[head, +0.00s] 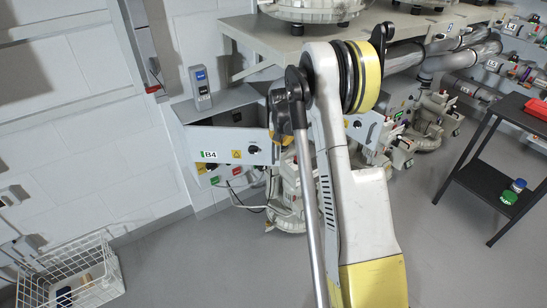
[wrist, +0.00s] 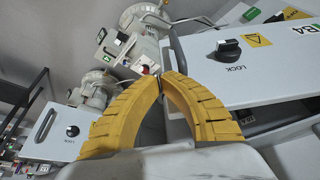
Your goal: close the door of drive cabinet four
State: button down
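The door of drive cabinet four (head: 225,145) is a pale panel labelled B4, with a yellow warning triangle and a black knob. It stands open, out from the grey cabinet body (head: 240,98) on the wall. In the wrist view the door (wrist: 270,65) fills the upper right, with its knob marked LOCK and a dark gap below its edge. My gripper (wrist: 161,77) has yellow curved fingers whose tips meet, with nothing seen between them. In the head view my gripper (head: 284,125) is by the door's right end, partly hidden by my arm. Contact with the door cannot be told.
A grey control box (head: 201,88) stands above the cabinet. A white wire basket (head: 70,275) is on the floor at lower left. A dark shelf trolley (head: 490,180) stands at right. Another panel marked LOCK (wrist: 55,130) shows at left in the wrist view. Floor between is clear.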

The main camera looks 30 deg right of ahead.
jog(key=w+d+n, duration=0.1)
jog(key=w+d, duration=0.4)
jog(key=w, duration=0.3)
jog(key=shift+w+d+p, duration=0.15)
jog(key=shift+d+p, duration=0.05)
jog(key=shift+p, duration=0.2)
jog(key=s+a+n+t+y+b, duration=0.2)
jog(key=s+a+t, duration=0.2)
jog(key=s+a, duration=0.55)
jog(key=s+d+r+n+t+h+b, duration=0.2)
jog(key=s+d+r+t+h, duration=0.15)
jog(key=s+t, duration=0.25)
jog(key=a+r+b+x, duration=0.1)
jog(key=x, duration=1.3)
jog(key=shift+w+y+b, duration=0.25)
jog(key=shift+y+b, duration=0.05)
jog(key=shift+y, duration=0.15)
